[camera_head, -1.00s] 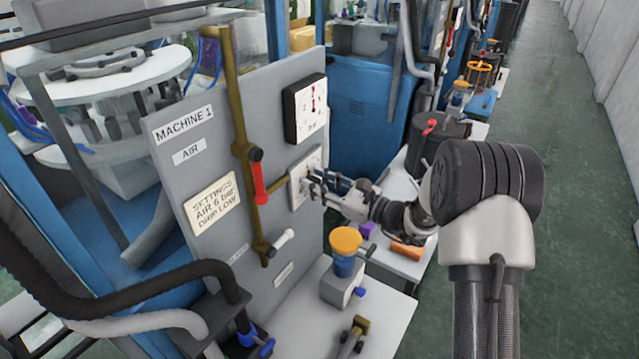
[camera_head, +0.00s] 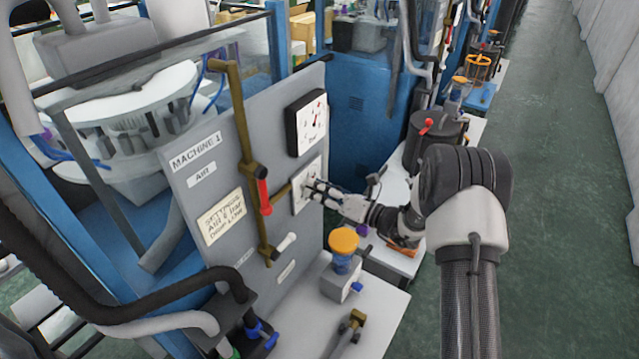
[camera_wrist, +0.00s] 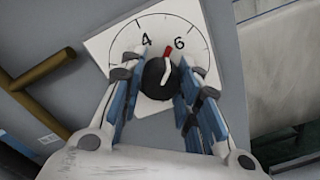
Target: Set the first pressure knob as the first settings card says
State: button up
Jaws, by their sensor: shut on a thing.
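The first pressure knob is a round black knob (camera_wrist: 161,78) with a red and white pointer, on a white dial plate (camera_wrist: 200,30) marked 4 and 6. Its pointer tip lies between the two numbers, nearer the 6. My gripper (camera_wrist: 158,88) is around the knob with its blue-padded fingers on either side, shut on it. In the head view my gripper (camera_head: 312,187) reaches the dial plate (camera_head: 300,200) and hides the knob. The settings card (camera_head: 221,217) is on the grey panel; its writing is blurred now, but earlier it read "AIR 6 bar, DRIP LOW".
A gauge (camera_head: 307,122) with a red needle is above the dial. A brass pipe with a red-handled valve (camera_head: 264,197) runs left of it. A yellow-capped blue oiler (camera_head: 344,250) stands below on the white bench. The green floor (camera_head: 560,200) at right is clear.

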jog(key=shift+m+p, duration=0.65)
jog(key=shift+m, duration=0.55)
jog(key=o, duration=1.1)
jog(key=shift+d, duration=0.1)
jog(key=v, duration=1.2)
jog(key=shift+w, duration=0.1)
